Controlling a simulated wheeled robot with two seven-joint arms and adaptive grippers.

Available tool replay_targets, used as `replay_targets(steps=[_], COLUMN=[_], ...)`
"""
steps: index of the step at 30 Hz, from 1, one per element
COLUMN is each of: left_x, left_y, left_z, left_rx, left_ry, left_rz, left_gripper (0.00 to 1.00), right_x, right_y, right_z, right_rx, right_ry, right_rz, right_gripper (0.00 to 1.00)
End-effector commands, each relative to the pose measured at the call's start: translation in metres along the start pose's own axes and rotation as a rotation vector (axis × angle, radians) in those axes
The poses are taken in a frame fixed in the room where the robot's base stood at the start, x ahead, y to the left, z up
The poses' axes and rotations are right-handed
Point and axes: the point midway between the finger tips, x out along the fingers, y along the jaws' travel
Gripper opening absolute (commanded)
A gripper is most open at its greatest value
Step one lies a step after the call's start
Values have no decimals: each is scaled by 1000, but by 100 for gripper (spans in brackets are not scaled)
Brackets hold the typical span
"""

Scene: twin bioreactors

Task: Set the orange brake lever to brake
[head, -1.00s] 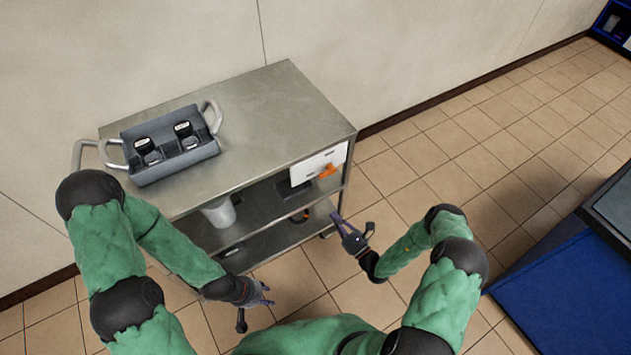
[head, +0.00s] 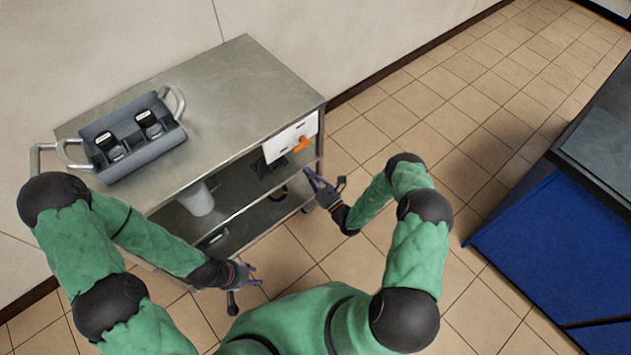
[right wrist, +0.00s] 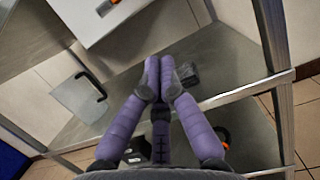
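The orange brake lever (head: 301,145) sits on a white panel (head: 291,138) at the right end of the steel cart. In the right wrist view only a bit of orange (right wrist: 115,2) shows at the top edge, on the white box. My right gripper (head: 309,176) is just below and right of the lever, apart from it. Its two purple fingers meet at the tips (right wrist: 159,70) with nothing between them. My left gripper (head: 257,275) is low in front of the cart, empty, its fingertips apart.
The cart top (head: 235,95) carries a grey tray (head: 150,152) with two dark-capped items. A white container (head: 197,198) stands on the shelf below. A black-and-orange item (right wrist: 224,136) lies lower down. A blue unit (head: 545,240) stands right; tiled floor lies between.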

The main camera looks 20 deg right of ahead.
Motion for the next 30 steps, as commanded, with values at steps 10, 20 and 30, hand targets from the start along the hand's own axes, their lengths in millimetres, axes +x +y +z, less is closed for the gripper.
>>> replay_targets(steps=[10,20,30], left_x=[10,12,12], left_y=[-4,-4,-4], left_z=[0,0,0], left_rx=[0,0,0], left_ry=[0,0,0], left_rz=[0,0,0], left_gripper=[40,40,40], right_x=[45,49,49], right_y=[0,0,0], right_z=[18,39,39], right_rx=[0,1,1], right_ry=[0,0,0], right_rz=[0,-1,-1], right_gripper=[0,0,0])
